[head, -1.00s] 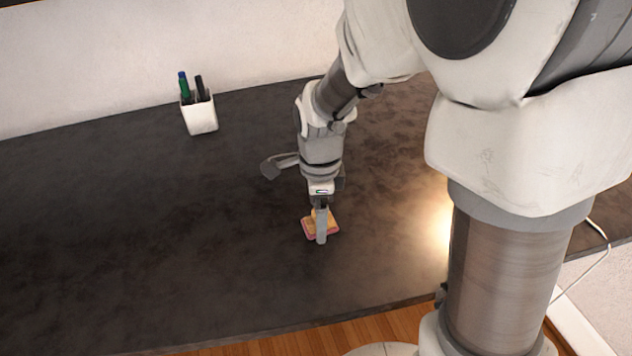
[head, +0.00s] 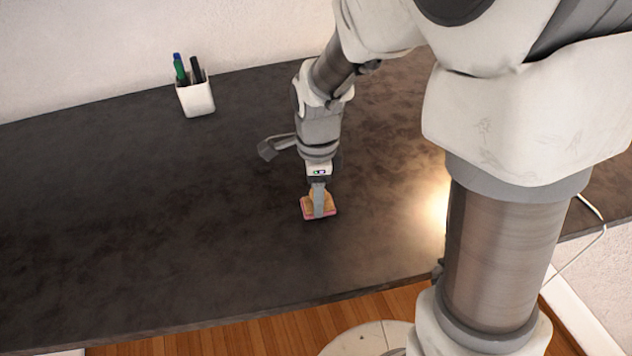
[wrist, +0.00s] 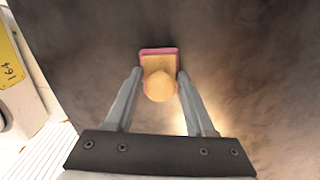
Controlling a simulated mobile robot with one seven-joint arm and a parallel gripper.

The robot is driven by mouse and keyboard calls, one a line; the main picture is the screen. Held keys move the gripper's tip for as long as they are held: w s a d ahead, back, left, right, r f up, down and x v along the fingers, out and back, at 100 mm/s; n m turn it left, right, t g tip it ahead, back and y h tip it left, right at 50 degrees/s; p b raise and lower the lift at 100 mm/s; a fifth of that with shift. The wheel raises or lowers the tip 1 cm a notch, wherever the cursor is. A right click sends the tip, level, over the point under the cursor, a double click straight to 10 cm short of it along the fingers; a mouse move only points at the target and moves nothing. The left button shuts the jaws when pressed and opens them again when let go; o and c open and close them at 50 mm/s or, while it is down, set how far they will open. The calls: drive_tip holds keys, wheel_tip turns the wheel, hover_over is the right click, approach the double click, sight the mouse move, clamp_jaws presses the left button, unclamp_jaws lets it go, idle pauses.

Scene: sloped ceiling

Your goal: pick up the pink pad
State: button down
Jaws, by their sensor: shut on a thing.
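The pink pad (head: 306,211) is a small block with a pink base, an orange-tan upper part and a rounded tan knob. It is on or just above the dark desk; I cannot tell which. My gripper (head: 319,213) points down over it, shut on it, and the near finger covers its middle in the head view. In the wrist view the pad (wrist: 147,53) sits between the two fingertips of my gripper (wrist: 160,73), with the knob toward the camera.
A white cup (head: 197,99) with several pens stands at the back left of the dark desk (head: 120,220), near the wall. The desk around the pad is clear. Its front edge and a wood floor (head: 270,334) lie below. A white cable (head: 590,250) hangs at the right.

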drive_tip(key=shift+r, duration=0.65)
drive_tip(key=r, duration=0.1)
drive_tip(key=r+p, duration=0.2)
drive_tip(key=shift+s+d+r, duration=0.25)
drive_tip(key=shift+d+r, duration=0.1)
drive_tip(key=s+d+r+p, duration=0.2)
drive_tip(key=s+d+r, duration=0.4)
drive_tip(key=s+d, duration=0.1)
drive_tip(key=shift+d, duration=0.7)
